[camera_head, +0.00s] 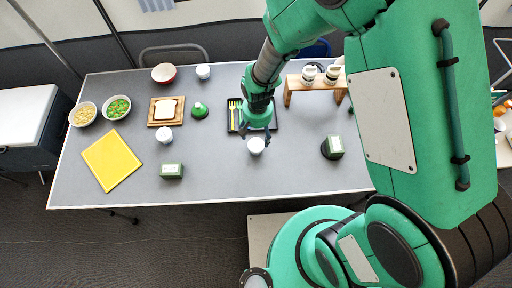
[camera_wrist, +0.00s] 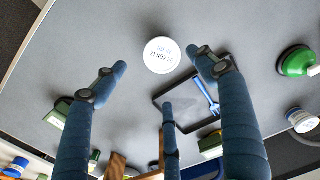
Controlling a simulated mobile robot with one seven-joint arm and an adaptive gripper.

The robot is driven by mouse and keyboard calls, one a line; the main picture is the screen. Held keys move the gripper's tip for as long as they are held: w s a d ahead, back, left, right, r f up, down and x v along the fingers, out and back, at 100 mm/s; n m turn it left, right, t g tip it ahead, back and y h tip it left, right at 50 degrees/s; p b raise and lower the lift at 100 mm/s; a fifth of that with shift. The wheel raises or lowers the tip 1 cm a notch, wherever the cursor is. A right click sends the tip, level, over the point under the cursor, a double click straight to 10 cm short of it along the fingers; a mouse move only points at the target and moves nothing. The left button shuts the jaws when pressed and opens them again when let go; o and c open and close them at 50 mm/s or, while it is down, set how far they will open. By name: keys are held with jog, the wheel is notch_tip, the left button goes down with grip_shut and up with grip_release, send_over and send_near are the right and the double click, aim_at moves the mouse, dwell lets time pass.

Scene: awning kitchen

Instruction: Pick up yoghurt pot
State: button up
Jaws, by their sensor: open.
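A white yoghurt pot (camera_head: 256,145) stands on the grey table near its front half, just in front of the black tray. In the wrist view its round, printed lid (camera_wrist: 161,55) shows face-on between the fingertips. My gripper (camera_head: 259,127) is above and close to this pot, pointing down. In the wrist view the blue fingers of my gripper (camera_wrist: 158,70) are spread wide and hold nothing. No finger visibly touches the pot. Similar white pots stand at the table's left (camera_head: 165,136) and back (camera_head: 203,72).
A black tray (camera_head: 231,128) with cutlery lies beside the pot. A green-topped item (camera_head: 199,111), a bread board (camera_head: 152,121), a yellow mat (camera_head: 112,160), green-and-white boxes (camera_head: 172,171) and a wooden stand with mugs (camera_head: 288,94) are around.

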aim_at(256, 145)
notch_tip(256, 145, down, 5)
jog(key=shift+f+b, duration=0.2)
jog(key=shift+b, duration=0.25)
jog(key=shift+a+f+b, duration=0.15)
jog(key=shift+f+b, duration=0.2)
jog(key=shift+f, duration=1)
jog(key=shift+a+f+b, duration=0.1)
jog(key=shift+f+b, duration=0.25)
jog(key=shift+f, duration=0.95)
jog(key=shift+s, duration=0.1)
jog(key=shift+c, duration=0.5)
jog(key=c, duration=1.1)
